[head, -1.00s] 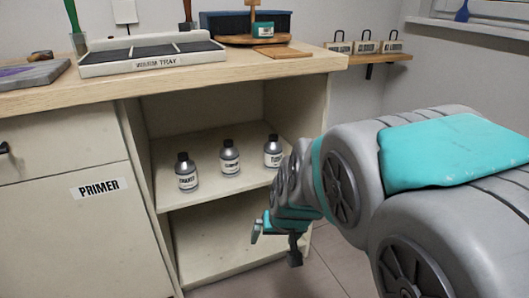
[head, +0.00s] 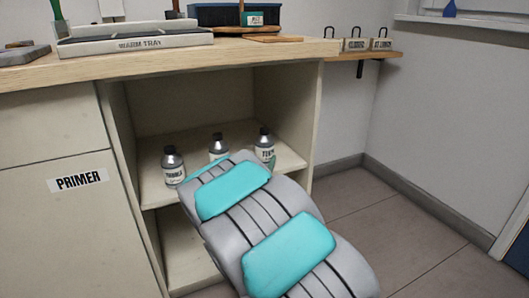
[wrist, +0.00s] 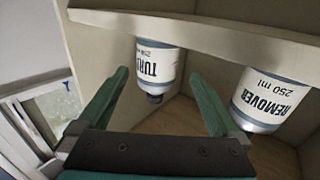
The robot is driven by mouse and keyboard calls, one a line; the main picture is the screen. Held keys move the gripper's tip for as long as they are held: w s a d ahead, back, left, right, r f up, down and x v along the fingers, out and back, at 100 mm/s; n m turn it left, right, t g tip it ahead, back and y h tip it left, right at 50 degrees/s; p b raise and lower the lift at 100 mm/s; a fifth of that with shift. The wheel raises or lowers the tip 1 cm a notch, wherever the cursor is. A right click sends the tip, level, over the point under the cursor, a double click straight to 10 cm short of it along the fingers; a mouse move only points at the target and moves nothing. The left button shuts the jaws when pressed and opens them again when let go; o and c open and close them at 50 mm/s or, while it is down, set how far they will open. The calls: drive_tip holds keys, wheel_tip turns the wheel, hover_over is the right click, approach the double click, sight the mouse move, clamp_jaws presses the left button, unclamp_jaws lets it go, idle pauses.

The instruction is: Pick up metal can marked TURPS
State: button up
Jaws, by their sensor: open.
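The metal can marked TURPS (head: 264,150) stands upright on the middle shelf, rightmost of three silver cans with dark caps. The can appears beyond the fingertips; I cannot tell the exact gap. In the head view my arm hides the gripper and covers the shelf front.
A can marked REMOVER (wrist: 264,98) stands close beside the right finger in the wrist view. The left can (head: 173,166) and middle can (head: 218,146) share the shelf (head: 150,195). The worktop (head: 180,62) overhangs them. Floor (head: 400,215) is clear at right.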

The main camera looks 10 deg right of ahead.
sight(265, 148)
drive_tip(key=shift+b+x, duration=0.4)
drive_tip(key=shift+x, duration=3.35)
drive_tip(key=shift+d+r, duration=0.1)
drive_tip(key=shift+d, duration=0.1)
drive_tip(key=shift+c, duration=0.2)
clamp_jaws()
